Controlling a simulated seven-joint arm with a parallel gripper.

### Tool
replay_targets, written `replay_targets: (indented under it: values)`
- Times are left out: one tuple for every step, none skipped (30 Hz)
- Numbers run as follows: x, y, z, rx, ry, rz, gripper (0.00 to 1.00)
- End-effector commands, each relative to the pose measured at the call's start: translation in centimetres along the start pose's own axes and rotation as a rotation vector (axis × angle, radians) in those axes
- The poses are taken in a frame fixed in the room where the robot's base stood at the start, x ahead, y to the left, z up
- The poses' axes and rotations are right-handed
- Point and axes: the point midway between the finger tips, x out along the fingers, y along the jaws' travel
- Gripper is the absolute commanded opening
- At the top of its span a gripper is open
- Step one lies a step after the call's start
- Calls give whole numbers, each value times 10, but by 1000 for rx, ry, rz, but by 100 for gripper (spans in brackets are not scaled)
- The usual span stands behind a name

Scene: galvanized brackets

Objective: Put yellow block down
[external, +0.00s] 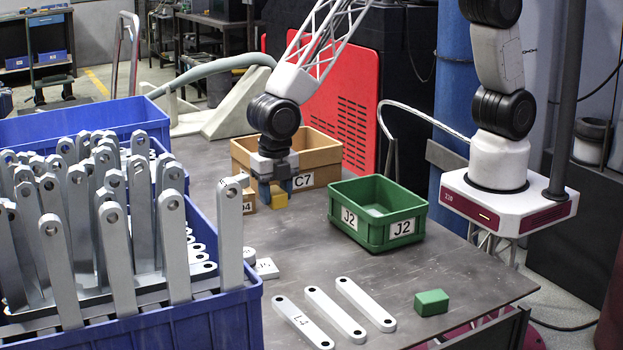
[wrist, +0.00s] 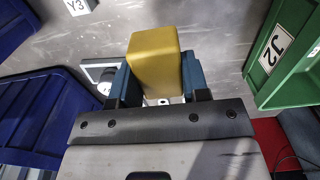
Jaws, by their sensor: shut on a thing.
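The yellow block (external: 277,196) shows between the fingers of my gripper (external: 274,192) in the external view, near the front of the tan C7 box. In the wrist view the yellow block (wrist: 153,67) sits between the two blue fingers of my gripper (wrist: 155,88), which are shut on it. The external view does not let me tell for sure whether the block touches the table or hangs just above it; the wrist view shows grey tabletop past it.
The tan C7 box (external: 322,153) stands behind my gripper. A green J2 bin (external: 403,230) is to the right. A blue crate (external: 215,325) of metal brackets fills the left. Several flat brackets (external: 333,315) and a green block (external: 431,302) lie at the front. Bare table (external: 290,245) lies between.

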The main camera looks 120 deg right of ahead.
Motion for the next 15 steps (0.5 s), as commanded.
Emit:
replay_targets:
  values:
    - [0,0,0,0,0,0,15]
    - [0,0,0,0,0,0,15]
    - [0,0,0,0,0,0,15]
    - [0,0,0,0,0,0,15]
    - [0,0,0,0,0,0,15]
    - [0,0,0,0,0,0,15]
    - [0,0,0,0,0,0,15]
    - [0,0,0,0,0,0,15]
    - [1,0,0,0,0,0,15]
    - [1,0,0,0,0,-1,15]
    - [3,0,0,0,0,-1,15]
    - [5,0,0,0,0,-1,15]
    - [7,0,0,0,0,-2,15]
    - [10,0,0,0,0,-2,15]
    - [14,0,0,0,0,-2,15]
